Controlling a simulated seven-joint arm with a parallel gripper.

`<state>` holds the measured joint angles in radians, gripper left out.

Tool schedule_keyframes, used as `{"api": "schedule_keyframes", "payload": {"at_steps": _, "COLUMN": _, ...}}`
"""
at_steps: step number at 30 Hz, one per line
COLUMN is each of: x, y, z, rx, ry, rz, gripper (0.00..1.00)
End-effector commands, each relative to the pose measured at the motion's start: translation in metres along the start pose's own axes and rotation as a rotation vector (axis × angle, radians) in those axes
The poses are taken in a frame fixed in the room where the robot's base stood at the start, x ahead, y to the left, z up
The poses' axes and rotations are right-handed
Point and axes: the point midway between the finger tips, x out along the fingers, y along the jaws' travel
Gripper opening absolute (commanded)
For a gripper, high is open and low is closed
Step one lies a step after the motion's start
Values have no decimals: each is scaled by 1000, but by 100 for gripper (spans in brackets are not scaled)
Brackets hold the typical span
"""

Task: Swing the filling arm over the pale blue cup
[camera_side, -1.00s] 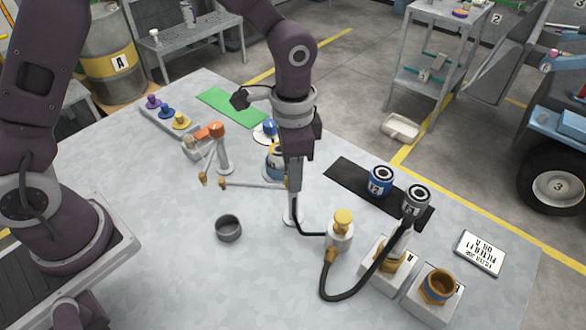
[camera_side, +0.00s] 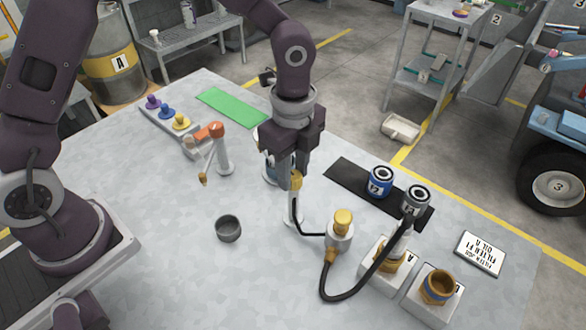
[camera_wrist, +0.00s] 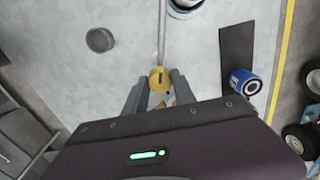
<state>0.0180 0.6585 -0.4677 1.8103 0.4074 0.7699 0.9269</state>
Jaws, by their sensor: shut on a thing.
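The filling arm is a thin grey bar (camera_wrist: 162,35) with a yellow hub (camera_wrist: 159,80), on a pale post (camera_side: 293,208). My gripper (camera_side: 294,182) is shut on the yellow hub at the post's top. In the wrist view its two fingers (camera_wrist: 160,92) stand either side of the hub. The bar runs straight up that picture and its far end is out of frame. A pale round vessel with some blue, perhaps the pale blue cup (camera_wrist: 186,8), is cut off at the top edge, just right of the bar. In the side view my gripper mostly hides it.
A dark grey cup (camera_side: 228,229) stands left of the post. An orange-topped post (camera_side: 217,150) with its own nozzle arm stands behind. A yellow-topped fitting (camera_side: 342,225) with a black hose is close at right. Blue (camera_side: 381,182) and grey cans stand on a black mat.

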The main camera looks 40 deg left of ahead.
Motion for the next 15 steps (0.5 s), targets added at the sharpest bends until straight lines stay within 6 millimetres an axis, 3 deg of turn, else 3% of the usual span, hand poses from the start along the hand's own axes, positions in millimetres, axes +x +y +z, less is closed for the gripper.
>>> {"api": "schedule_keyframes", "payload": {"at_steps": 15, "x": -1, "y": -2, "z": 0, "rx": 279, "ry": 0, "rz": -4, "gripper": 0}}
